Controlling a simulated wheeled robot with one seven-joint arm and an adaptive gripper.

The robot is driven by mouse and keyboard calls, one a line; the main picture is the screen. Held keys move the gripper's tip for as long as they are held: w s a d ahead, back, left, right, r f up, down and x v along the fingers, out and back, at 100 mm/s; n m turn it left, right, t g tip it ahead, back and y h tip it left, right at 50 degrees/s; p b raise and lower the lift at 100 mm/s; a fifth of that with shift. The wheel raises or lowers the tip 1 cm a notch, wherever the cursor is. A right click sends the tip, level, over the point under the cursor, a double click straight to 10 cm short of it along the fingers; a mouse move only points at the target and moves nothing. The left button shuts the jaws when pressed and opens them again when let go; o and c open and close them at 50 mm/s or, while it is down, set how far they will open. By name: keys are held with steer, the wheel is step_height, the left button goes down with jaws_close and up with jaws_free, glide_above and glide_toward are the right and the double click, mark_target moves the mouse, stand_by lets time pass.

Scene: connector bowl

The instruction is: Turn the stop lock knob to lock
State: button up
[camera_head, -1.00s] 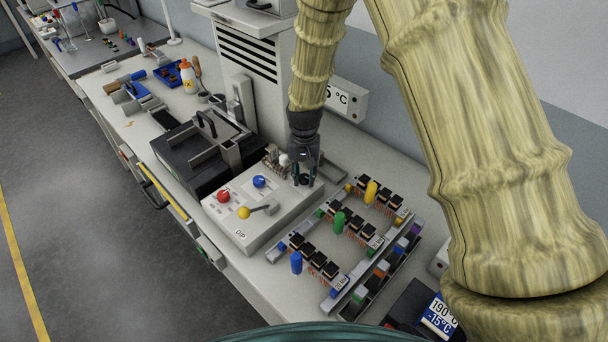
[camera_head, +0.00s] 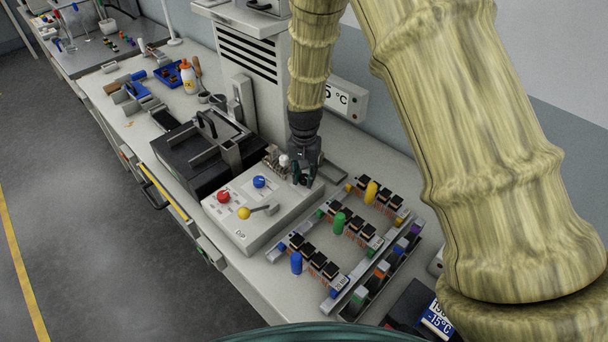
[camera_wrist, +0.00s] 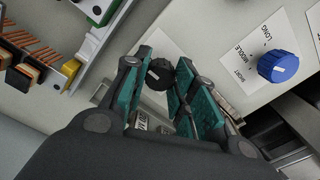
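The box labelled DIP (camera_head: 262,236) stands on the bench with red, blue and yellow controls on top. A round black knob (camera_wrist: 158,73) with a light pointer mark shows in the wrist view on a white label. It appears to be the stop lock knob, but its lettering is mostly covered. My gripper (camera_wrist: 166,72) is open, pointing down at the box, with its teal fingers on either side of the knob. I cannot tell whether a pad touches it. In the head view my gripper (camera_head: 303,176) hides the knob.
A blue knob (camera_wrist: 278,66) sits beside my gripper. Racks of connectors and coloured pegs (camera_head: 340,222) stand close on the right. A dark machine (camera_head: 200,150) stands left of the box.

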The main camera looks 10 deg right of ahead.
mark_target(304, 177)
steer(key=o, duration=0.5)
steer(key=shift+r, duration=0.1)
step_height(304, 177, up, 12)
steer(key=shift+f, duration=0.15)
stand_by(0.3)
stand_by(0.4)
